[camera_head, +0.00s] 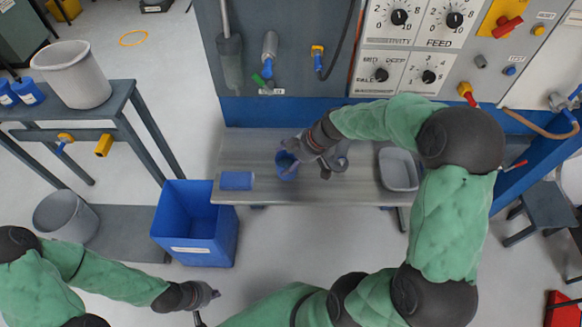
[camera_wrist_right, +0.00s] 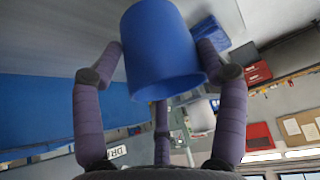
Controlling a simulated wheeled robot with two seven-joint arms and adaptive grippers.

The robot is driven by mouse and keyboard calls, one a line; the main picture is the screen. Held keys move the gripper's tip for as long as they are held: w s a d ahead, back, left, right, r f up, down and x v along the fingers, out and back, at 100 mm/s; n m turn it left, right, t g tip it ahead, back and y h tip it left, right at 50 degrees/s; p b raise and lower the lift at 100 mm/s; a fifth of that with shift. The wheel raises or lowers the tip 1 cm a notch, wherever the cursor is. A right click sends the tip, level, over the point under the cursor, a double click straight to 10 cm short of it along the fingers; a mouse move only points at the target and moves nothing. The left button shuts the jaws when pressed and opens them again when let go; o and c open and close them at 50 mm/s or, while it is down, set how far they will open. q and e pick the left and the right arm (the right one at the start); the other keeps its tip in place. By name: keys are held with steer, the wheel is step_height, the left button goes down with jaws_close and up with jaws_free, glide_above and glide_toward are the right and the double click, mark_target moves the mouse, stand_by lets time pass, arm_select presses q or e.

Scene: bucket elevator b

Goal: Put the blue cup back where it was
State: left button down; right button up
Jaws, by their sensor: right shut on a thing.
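The blue cup (camera_head: 286,166) is at the middle of the grey bench (camera_head: 345,190) in the head view; I cannot tell whether it touches the bench top. My right gripper (camera_head: 298,160) is shut on it, reaching in from the right. In the right wrist view the blue cup (camera_wrist_right: 163,50) sits between the purple-grey fingers of my right gripper (camera_wrist_right: 160,75). A flat blue patch (camera_head: 237,181) lies on the bench, left of the cup. My left gripper (camera_head: 208,304) is low at the left, away from the bench, its fingers apart and empty.
A grey tray (camera_head: 398,169) stands at the bench's right end. A blue bin (camera_head: 193,225) is on the floor at the left front. A side table (camera_head: 120,95) holds a grey bucket (camera_head: 72,75) and blue containers (camera_head: 27,92). A control panel (camera_head: 425,40) rises behind the bench.

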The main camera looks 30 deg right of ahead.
steer(key=shift+d+f, duration=0.25)
steer(key=shift+f, duration=0.15)
steer(key=shift+w+d+f+b, duration=0.1)
steer(key=shift+f+b, duration=0.6)
steer(key=shift+f, duration=0.85)
steer(key=o, duration=1.2)
steer(key=shift+f, duration=0.1)
steer(key=shift+o, duration=0.2)
steer(key=shift+r, duration=0.3)
steer(key=p+v, duration=0.3)
steer(key=v, duration=0.8)
steer(key=shift+s+r, duration=0.2)
steer(key=shift+r, duration=0.05)
steer(key=shift+d, duration=0.15)
